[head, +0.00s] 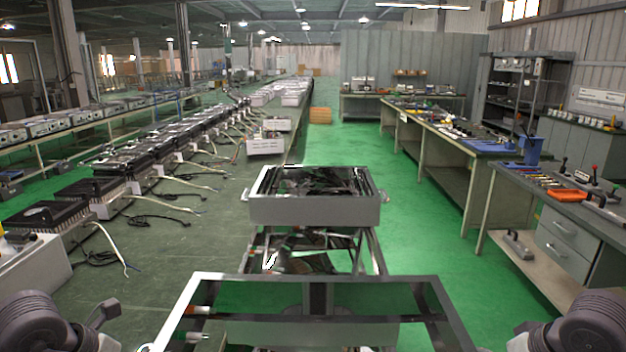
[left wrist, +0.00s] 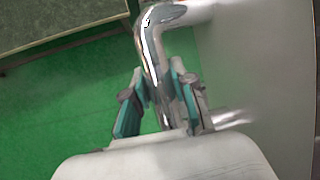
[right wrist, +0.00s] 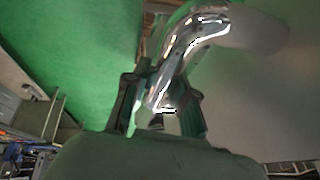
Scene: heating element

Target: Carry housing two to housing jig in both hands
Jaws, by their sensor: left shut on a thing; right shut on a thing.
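In the left wrist view my left gripper (left wrist: 158,82) is shut on a bent chrome handle (left wrist: 150,45). That handle is fixed to a smooth grey wall (left wrist: 265,70), which looks like a side of housing two. In the right wrist view my right gripper (right wrist: 165,98) is shut on a matching chrome handle (right wrist: 190,50) on a grey wall (right wrist: 265,75). In the head view an open metal frame (head: 310,281) lies close before me, between my arms; I cannot tell whether it belongs to the housing. I cannot identify the housing jig for sure.
Ahead, a grey box (head: 315,210) with side handles and a dark, glossy top sits above a shiny metal stand (head: 376,255). A long green-grey bench (head: 190,270) with several heater units runs along the left. Workbenches (head: 440,150) line the right. Green floor (head: 425,240) is clear between.

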